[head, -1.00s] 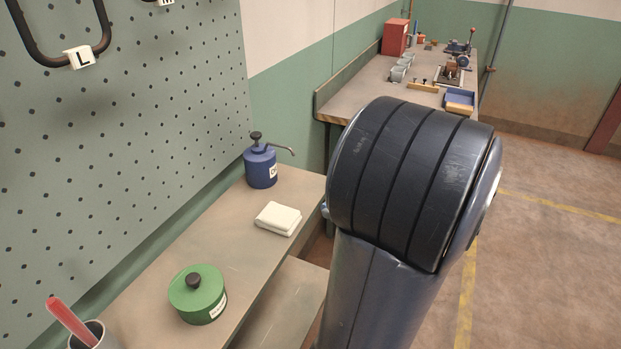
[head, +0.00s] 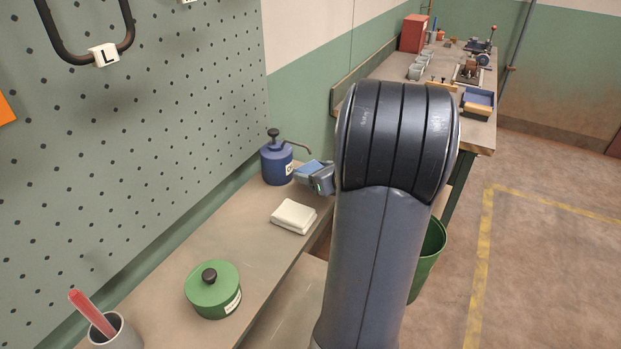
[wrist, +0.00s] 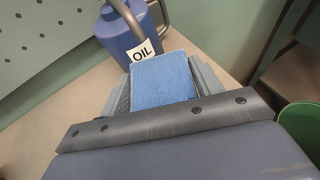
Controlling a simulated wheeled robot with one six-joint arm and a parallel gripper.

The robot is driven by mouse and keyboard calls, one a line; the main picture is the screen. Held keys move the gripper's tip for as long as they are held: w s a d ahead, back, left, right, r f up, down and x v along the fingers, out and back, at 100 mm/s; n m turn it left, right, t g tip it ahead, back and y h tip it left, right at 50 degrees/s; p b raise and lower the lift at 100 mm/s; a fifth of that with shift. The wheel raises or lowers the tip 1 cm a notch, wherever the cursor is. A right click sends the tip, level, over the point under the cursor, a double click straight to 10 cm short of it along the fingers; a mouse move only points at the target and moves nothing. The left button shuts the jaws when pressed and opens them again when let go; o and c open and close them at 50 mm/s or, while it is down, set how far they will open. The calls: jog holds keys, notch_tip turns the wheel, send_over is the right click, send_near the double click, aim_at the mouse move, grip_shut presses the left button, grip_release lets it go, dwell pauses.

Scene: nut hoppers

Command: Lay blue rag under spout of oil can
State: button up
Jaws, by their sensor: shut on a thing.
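The blue oil can (head: 277,163) stands upright at the far end of the narrow bench, its thin spout (head: 298,145) reaching to the right. It also shows in the wrist view (wrist: 116,32) with an OIL label. My gripper (wrist: 162,78) is shut on the blue rag (wrist: 163,82), a folded pad between its fingers. In the head view my gripper (head: 318,178) is just right of the can, with the rag (head: 308,167) below the spout. Whether the rag touches the bench cannot be told. Much of my arm is hidden behind its big dark joint.
A folded white cloth (head: 294,216) lies on the bench (head: 215,245) close in front of the can. A green lidded pot (head: 213,291) and a grey cup (head: 117,334) with a red handle stand nearer. A pegboard (head: 150,130) rises on the left. A green bin (head: 428,262) stands right.

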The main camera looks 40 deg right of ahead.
jog(key=shift+w, duration=0.35)
jog(key=shift+w+f, duration=0.2)
jog(key=shift+f, duration=0.7)
jog(key=shift+w+f, duration=0.2)
jog(key=shift+f, duration=0.65)
jog(key=shift+f+b, duration=0.15)
jog(key=shift+b, duration=0.15)
jog(key=o, duration=1)
jog(key=shift+c, duration=0.2)
jog(key=shift+r+p, duration=0.25)
jog(key=shift+p, duration=0.05)
jog(key=v, duration=1.2)
